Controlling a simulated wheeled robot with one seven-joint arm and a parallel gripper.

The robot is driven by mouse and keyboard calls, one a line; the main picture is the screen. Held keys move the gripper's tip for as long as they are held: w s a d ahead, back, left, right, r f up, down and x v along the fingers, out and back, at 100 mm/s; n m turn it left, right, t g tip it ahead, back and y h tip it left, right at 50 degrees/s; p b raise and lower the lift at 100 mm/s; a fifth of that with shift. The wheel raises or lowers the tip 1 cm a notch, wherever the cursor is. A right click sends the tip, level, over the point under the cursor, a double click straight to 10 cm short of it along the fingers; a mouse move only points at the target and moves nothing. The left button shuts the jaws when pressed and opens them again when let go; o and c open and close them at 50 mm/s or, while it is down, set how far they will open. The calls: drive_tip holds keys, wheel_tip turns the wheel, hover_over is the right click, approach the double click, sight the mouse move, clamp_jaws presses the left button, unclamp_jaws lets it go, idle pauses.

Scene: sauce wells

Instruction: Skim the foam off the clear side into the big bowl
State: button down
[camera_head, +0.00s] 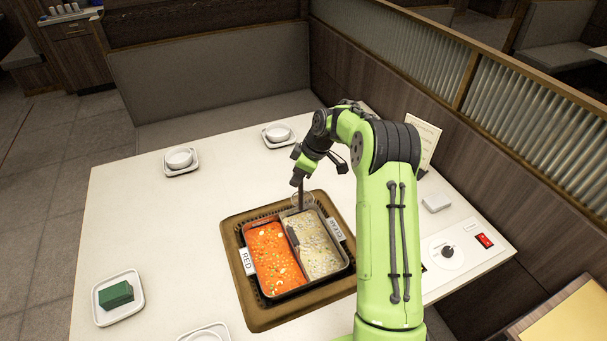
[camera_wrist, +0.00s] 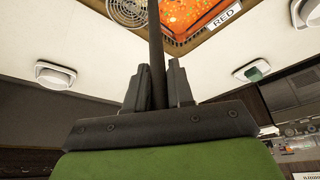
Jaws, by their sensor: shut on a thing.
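My gripper (camera_head: 299,180) is shut on the dark, upright handle of a skimmer (camera_wrist: 155,50). Its round wire head (camera_wrist: 128,10) shows at the top of the wrist view. In the head view the skimmer head is small, at the far end of the clear side (camera_head: 322,252); I cannot tell whether it touches the liquid. The clear side holds pale broth with whitish patches, beside the red side (camera_head: 272,255) of the divided pot. White bowls (camera_head: 180,158) (camera_head: 277,133) stand on square plates; I cannot tell which bowl is the big one.
A brown surround (camera_head: 241,285) frames the pot in the white table (camera_head: 150,235). A plate with a green block (camera_head: 116,294) lies at left. A card (camera_head: 423,140), a white box (camera_head: 436,202), a knob (camera_head: 447,252) and a red switch (camera_head: 485,240) are at right.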

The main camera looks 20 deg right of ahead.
drive_tip(key=shift+f+b, duration=0.5)
drive_tip(key=shift+f, duration=0.2)
wheel_tip(320, 180, down, 13)
drive_tip(key=b, duration=1)
drive_tip(key=shift+s+b, duration=4)
drive_tip(key=shift+s, duration=4.6)
wheel_tip(320, 180, up, 8)
drive_tip(key=p, duration=0.5)
drive_tip(key=shift+f+p, duration=0.25)
drive_tip(key=shift+p, duration=0.15)
drive_tip(key=shift+w+a, duration=0.1)
